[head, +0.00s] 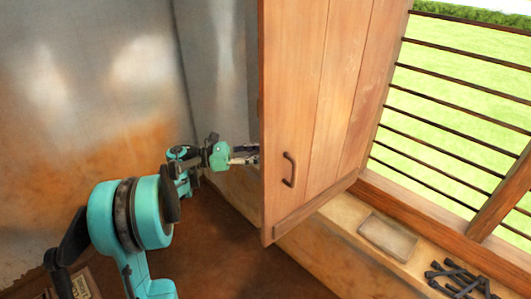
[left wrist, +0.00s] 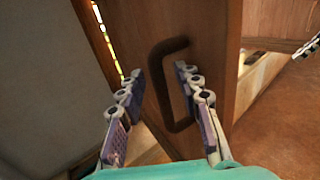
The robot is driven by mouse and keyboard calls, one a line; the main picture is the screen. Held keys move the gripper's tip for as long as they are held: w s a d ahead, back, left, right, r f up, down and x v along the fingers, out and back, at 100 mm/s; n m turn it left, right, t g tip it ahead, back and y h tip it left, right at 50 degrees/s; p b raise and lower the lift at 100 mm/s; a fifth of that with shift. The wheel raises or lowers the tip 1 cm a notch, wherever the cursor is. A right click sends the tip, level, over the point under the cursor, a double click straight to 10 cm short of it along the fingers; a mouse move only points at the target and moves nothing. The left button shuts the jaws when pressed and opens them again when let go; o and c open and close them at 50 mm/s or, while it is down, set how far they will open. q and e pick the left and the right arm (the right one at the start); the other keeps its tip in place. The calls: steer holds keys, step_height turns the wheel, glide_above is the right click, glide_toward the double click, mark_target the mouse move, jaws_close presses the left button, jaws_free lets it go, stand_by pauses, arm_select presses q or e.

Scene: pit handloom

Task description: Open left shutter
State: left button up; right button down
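The left shutter (head: 318,90) is a plank wooden panel standing swung out from the barred window, with a dark handle (head: 289,169) on the face toward the head camera. My left gripper (head: 250,153) reaches in from the left, its fingertips partly hidden behind the shutter's free edge. In the left wrist view, the shutter's other face (left wrist: 210,30) carries a dark bracket handle (left wrist: 168,85). My left gripper (left wrist: 160,78) is open there, one finger on each side of the handle. I cannot tell whether either finger touches it. My right gripper is not recognisable in either view.
A window with dark horizontal bars (head: 450,105) is at right. Its sill holds a shallow tray (head: 388,236) and a pile of dark pieces (head: 458,281). A stained wall (head: 90,110) stands at left. The brown floor (head: 235,245) below the shutter looks clear.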

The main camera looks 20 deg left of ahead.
arm_select(q)
steer(key=v, duration=1.1)
steer(key=shift+s, duration=0.1)
